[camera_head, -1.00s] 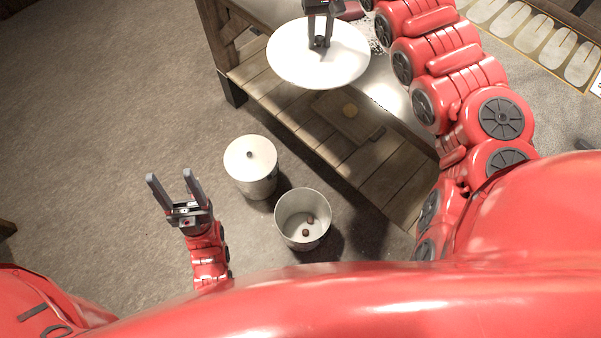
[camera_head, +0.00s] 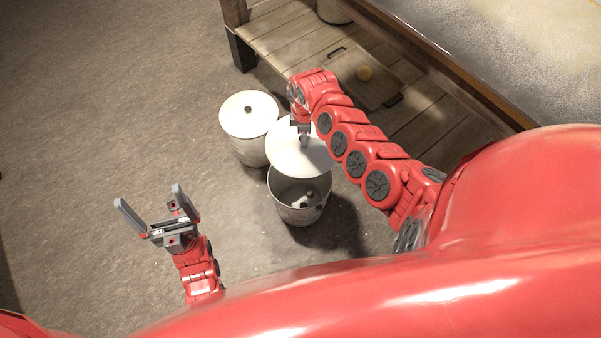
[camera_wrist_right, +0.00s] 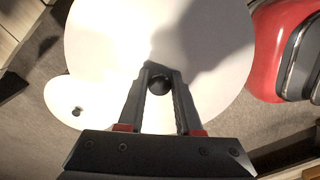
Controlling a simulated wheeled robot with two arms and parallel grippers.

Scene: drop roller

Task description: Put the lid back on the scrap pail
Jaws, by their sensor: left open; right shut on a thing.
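The open scrap pail (camera_head: 293,211) stands on the floor with a few small brown scraps inside. My right gripper (camera_head: 304,138) is shut on the dark knob of the round white lid (camera_head: 287,158). The lid is over the far part of the open pail in the head view, leaving its near part uncovered; I cannot tell the height gap. In the right wrist view the lid (camera_wrist_right: 205,65) fills the middle, with its knob (camera_wrist_right: 160,85) between the fingers. My left gripper (camera_head: 148,212) is open and empty, left of the pail.
A second pail (camera_head: 249,148) with its lid on stands just behind and left of the open one; it partly shows in the right wrist view (camera_wrist_right: 62,97). A wooden bench with a lower shelf (camera_head: 285,40) holding a tray (camera_head: 385,92) stands behind. Floor at left is clear.

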